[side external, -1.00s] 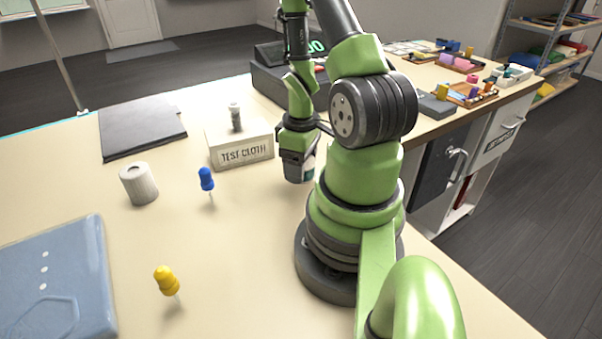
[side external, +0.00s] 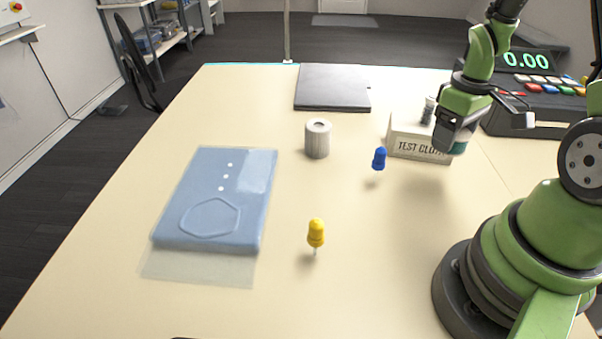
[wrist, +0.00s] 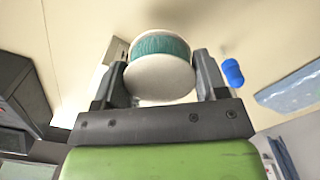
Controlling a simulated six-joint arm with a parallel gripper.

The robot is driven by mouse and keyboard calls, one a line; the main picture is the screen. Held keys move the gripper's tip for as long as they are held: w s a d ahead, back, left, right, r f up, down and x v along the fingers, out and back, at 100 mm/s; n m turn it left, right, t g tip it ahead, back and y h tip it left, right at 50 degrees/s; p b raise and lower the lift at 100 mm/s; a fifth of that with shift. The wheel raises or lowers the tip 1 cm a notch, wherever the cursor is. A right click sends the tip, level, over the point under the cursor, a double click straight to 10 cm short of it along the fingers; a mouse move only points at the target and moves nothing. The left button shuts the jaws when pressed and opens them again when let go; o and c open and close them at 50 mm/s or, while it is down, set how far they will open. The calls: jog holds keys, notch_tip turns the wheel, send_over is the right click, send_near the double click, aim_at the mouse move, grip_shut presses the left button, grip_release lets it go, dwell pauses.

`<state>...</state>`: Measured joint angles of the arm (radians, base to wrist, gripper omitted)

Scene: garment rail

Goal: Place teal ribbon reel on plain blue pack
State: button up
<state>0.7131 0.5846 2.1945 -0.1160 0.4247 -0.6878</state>
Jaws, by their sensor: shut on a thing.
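The teal ribbon reel (wrist: 160,46), with teal winding and pale round ends, sits between the two fingers of my gripper (wrist: 161,78) in the wrist view. The blue pack (side external: 187,190) lies flat at the left, far from my gripper. It carries three white dots and a raised hexagon, and clear film sticks out at its front edge.
A blue peg (side external: 379,158) and a yellow peg (side external: 316,233) stand between my gripper and the pack. A grey-white cylinder (side external: 317,139) stands near the middle. A dark flat folder (side external: 333,87) lies at the back. A keypad device (side external: 540,103) stands at the right.

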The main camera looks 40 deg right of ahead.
jog(key=w+a, duration=0.3)
jog(key=w, duration=0.3)
jog(key=w+a, duration=0.3)
jog(key=w, duration=0.3)
jog(key=w+a+r+n, duration=0.1)
jog(key=w+a, duration=0.4)
jog(key=a, duration=0.2)
jog(key=w+a+r, duration=0.2)
jog(key=w+a, duration=0.2)
jog(key=a, duration=0.4)
send_over(252, 186)
notch_tip(252, 186, down, 5)
jog(key=shift+r, duration=0.2)
jog(key=shift+f, duration=2.2)
jog(key=shift+f, duration=0.15)
jog(key=o, duration=0.9)
jog(key=shift+o, duration=0.2)
